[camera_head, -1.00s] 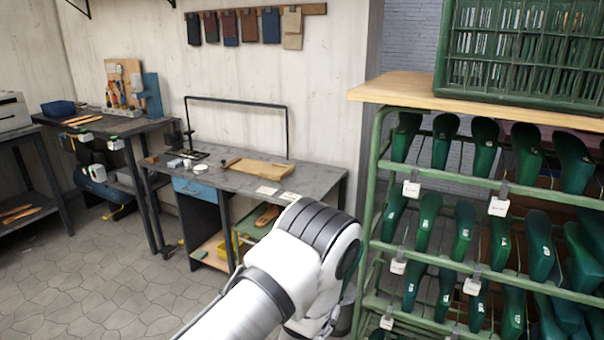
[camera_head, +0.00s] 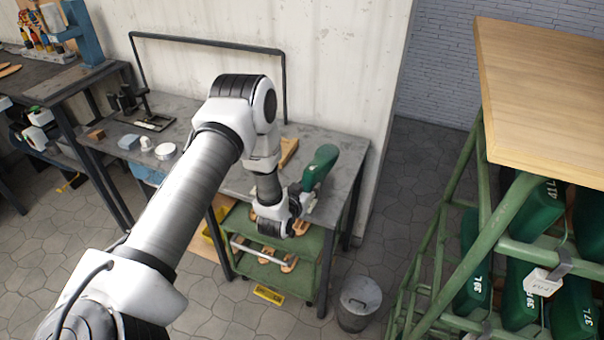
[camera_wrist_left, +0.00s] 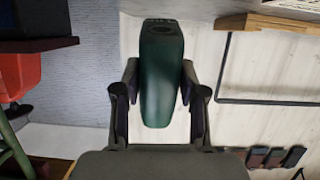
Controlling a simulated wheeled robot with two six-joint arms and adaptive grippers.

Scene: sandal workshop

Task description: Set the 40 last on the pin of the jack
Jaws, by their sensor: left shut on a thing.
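The green last (camera_head: 319,168) is held up near the right end of the grey workbench (camera_head: 345,150). My left gripper (camera_head: 303,199) is shut on it, with the arm reaching across from lower left. In the left wrist view the last (camera_wrist_left: 161,85) sits between the two dark fingers of the gripper (camera_wrist_left: 160,95), pointing away from the palm. A dark hole or ring shows near its far end. No size mark on it is readable. My right gripper is not in view.
The bench's left part holds a white round dish (camera_head: 165,151), small blocks and a black stand (camera_head: 125,100). A green shelf unit with sandals (camera_head: 278,262) stands below the gripper. A grey bin (camera_head: 358,302) is on the floor. A rack of green lasts (camera_head: 525,290) stands right.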

